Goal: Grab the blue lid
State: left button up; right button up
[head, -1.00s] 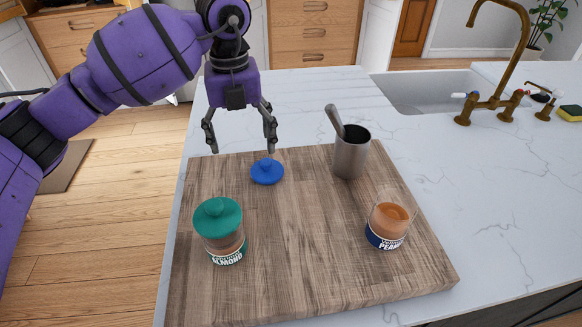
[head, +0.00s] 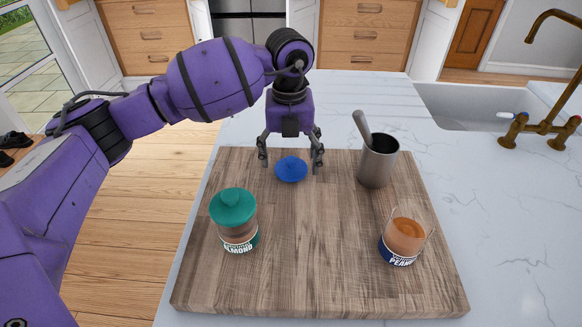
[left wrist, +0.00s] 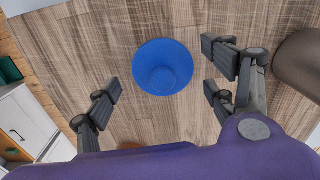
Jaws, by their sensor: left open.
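The blue lid (head: 291,169) lies on the wooden board near its back edge. My left gripper (head: 290,168) is open, pointing down, with its fingers to the left and right of the lid. My right gripper is not in view.
A metal cup (head: 378,162) with a grey handle stands right of the left gripper. A green-lidded almond jar (head: 238,222) stands front left and an open peanut jar (head: 404,237) front right. The wooden board (head: 310,275) is clear at the front.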

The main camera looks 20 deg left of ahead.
pick_arm(q)
jog(key=shift+f, duration=0.45)
jog(key=c, duration=1)
jog(key=shift+r, duration=0.1)
